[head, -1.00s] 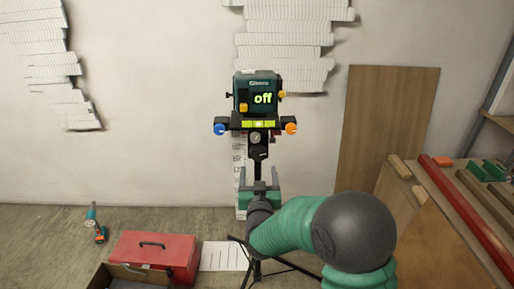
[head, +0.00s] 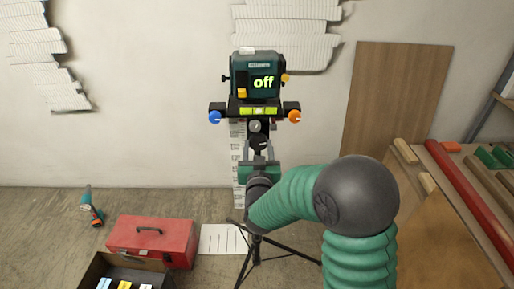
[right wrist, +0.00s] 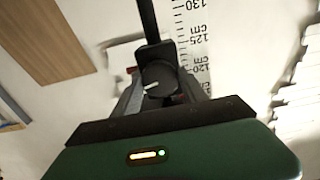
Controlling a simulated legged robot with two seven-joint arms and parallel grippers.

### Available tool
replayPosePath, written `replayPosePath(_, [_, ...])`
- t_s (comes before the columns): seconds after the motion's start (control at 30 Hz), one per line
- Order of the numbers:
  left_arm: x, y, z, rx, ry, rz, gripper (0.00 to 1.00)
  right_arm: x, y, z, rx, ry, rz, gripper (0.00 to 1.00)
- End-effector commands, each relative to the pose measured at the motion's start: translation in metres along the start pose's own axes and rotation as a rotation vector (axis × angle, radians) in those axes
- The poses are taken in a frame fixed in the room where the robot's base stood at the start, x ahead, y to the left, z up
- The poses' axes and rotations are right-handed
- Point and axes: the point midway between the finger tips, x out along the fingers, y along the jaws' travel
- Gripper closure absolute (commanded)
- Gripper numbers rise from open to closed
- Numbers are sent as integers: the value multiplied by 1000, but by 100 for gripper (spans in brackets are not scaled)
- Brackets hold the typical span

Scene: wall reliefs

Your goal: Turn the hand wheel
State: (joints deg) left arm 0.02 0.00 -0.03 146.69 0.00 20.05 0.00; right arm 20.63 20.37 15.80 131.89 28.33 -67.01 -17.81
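The hand wheel (head: 258,143) is a small dark round knob on the tripod post below the green device. In the right wrist view the hand wheel (right wrist: 160,80) shows a white mark on its face. My right gripper (head: 259,157) reaches up from below, its fingers on both sides of the wheel. In the right wrist view the fingers of my right gripper (right wrist: 161,92) appear closed against the wheel's sides. My left gripper is not in view.
A blue knob (head: 215,117) and an orange knob (head: 294,117) flank the level bar above the wheel. The tripod legs (head: 246,262) spread below. A red toolbox (head: 152,241) and a drill (head: 91,208) lie left on the floor. A bench with bars (head: 460,200) stands right.

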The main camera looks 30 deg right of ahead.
Motion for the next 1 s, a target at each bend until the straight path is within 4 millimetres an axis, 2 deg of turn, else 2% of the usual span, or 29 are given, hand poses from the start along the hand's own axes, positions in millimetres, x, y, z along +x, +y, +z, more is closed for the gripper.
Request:
replayPosePath(0.03, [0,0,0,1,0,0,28,0,-3,1,0,-2,-8,66])
replayPosePath(0.23, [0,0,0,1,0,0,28,0,-2,1,-2,-2,-3,91])
replayPosePath(0.57, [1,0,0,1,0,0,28,-1,-3,2,2,-4,-6,91])
replayPosePath(0.8, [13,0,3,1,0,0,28,-1,-4,3,152,-5,-5,91])
replayPosePath(1.0, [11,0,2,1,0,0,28,-1,-4,3,157,-8,-5,91])
